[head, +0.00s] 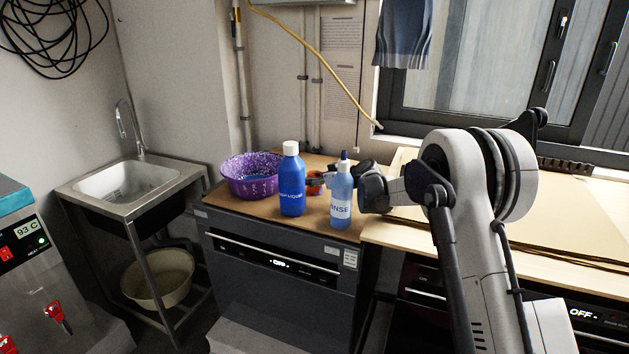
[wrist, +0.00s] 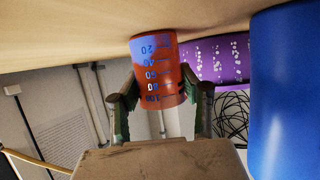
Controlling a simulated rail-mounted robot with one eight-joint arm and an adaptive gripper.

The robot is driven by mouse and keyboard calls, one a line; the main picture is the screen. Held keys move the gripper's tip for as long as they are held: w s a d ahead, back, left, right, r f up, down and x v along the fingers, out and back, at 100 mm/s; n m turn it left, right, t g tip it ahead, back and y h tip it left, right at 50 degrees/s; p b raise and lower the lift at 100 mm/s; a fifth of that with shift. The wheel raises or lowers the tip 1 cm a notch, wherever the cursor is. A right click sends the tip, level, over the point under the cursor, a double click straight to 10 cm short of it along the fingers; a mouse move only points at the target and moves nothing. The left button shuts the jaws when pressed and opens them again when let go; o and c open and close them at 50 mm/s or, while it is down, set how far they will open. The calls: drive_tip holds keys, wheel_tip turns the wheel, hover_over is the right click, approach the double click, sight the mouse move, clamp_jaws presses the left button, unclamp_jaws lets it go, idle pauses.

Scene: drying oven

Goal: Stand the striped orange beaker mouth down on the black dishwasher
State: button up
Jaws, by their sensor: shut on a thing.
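The orange beaker (head: 314,181) shows only in part in the head view, behind the two blue bottles and next to the purple bowl. In the wrist view the beaker (wrist: 158,70) is orange-red with a blue patch and graduation marks, the 20 mark nearest the wooden top. My gripper (wrist: 163,96) has a finger on either side of it and is shut on it. The beaker is at or just above the top; contact is unclear. Its mouth is not clearly visible. A dark-fronted appliance (head: 270,285) with an OFF display and wooden top stands below.
A blue bottle (head: 291,188) and a RINSE bottle (head: 341,203) stand close in front of the beaker. A speckled purple bowl (head: 250,184) is to the left. Another dark appliance (head: 422,283) is at right, under a pale worktop. A sink (head: 128,186) stands at far left.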

drive_tip(key=shift+f, duration=0.1)
drive_tip(key=o, duration=0.9)
drive_tip(key=shift+r, duration=0.2)
drive_tip(key=v, duration=0.7)
drive_tip(key=shift+s+d+p, duration=0.15)
drive_tip(key=shift+s+p, duration=0.05)
drive_tip(key=shift+p, duration=0.15)
